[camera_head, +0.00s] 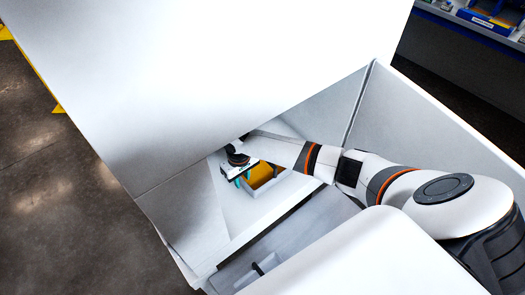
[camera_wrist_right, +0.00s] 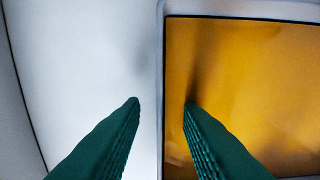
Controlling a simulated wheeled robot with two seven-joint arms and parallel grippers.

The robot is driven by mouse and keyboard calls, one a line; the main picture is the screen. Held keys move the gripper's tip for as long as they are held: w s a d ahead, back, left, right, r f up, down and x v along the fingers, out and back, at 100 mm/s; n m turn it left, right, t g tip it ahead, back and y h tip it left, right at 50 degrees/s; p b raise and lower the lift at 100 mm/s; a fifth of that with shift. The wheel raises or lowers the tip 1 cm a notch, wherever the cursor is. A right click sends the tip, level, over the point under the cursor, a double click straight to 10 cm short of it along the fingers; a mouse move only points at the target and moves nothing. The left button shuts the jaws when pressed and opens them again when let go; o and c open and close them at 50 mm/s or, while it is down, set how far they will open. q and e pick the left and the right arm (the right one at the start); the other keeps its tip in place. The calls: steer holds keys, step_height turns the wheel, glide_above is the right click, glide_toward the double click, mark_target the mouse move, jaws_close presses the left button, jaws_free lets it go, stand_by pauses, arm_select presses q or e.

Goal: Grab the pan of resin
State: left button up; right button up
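The pan (camera_head: 266,188) is a light-coloured, box-shaped container with orange-amber resin (camera_head: 260,174) in it. It sits deep inside the white machine. My right gripper (camera_head: 243,178) reaches down at the pan's left side and hides part of it. In the right wrist view the green fingers of my right gripper (camera_wrist_right: 162,101) are apart. One finger is over the white surface outside the pan, the other over the resin (camera_wrist_right: 250,85). The pan's pale side wall (camera_wrist_right: 160,60) runs between them. Contact with the wall cannot be told. My left gripper is not in view.
The white machine's large upper cover (camera_head: 220,70) hangs over the cavity. Its grey inner walls (camera_head: 410,125) enclose my right arm on the right. A front ledge (camera_head: 300,215) lies nearer. Shelves with blue bins (camera_head: 490,18) stand at the far upper right.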

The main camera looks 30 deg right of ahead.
steer(key=shift+f, duration=0.3)
jaws_close()
steer(key=shift+r, duration=0.1)
